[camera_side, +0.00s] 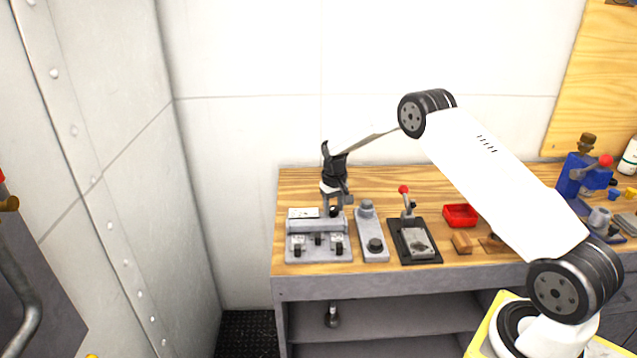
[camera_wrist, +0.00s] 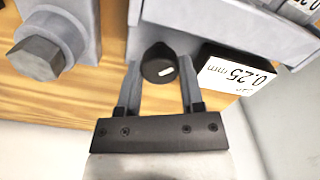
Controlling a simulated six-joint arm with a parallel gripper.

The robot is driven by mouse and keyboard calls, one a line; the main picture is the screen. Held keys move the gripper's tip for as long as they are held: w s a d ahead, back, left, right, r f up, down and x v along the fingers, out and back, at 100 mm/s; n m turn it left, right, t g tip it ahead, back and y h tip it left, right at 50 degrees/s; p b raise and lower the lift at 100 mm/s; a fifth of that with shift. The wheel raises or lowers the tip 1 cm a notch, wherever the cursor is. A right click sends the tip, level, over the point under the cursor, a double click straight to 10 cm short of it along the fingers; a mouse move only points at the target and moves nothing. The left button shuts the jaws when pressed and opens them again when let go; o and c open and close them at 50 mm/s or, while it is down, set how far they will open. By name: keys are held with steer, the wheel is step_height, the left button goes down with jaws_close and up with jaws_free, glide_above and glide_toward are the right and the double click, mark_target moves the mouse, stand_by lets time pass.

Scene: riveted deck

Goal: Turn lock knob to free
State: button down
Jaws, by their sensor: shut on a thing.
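The lock knob (camera_wrist: 158,66) is a round black knob with a short white mark on its face. In the wrist view it sits at the edge of a grey metal fixture (camera_wrist: 235,28), which also shows in the side view (camera_side: 318,247) at the left end of the bench. My gripper (camera_wrist: 158,80) has one finger on each side of the knob and is shut on it. In the side view my gripper (camera_side: 336,206) reaches down over the back of the fixture, and the knob is mostly hidden there.
A white "0.25 mm" label (camera_wrist: 237,76) is beside the right finger. A grey block with a dark hex bolt (camera_wrist: 38,58) is on the left in the wrist view. A red-knobbed lever fixture (camera_side: 417,238) and a red tray (camera_side: 460,215) stand farther right on the wooden bench (camera_side: 380,181).

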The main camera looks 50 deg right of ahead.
mark_target(334, 208)
steer(key=n, duration=0.4)
steer(key=shift+n, duration=0.3)
steer(key=n, duration=0.3)
steer(key=shift+n, duration=0.3)
steer(key=shift+c, duration=2.4)
jaws_free()
steer(key=shift+r, duration=0.15)
steer(key=shift+r, duration=3.75)
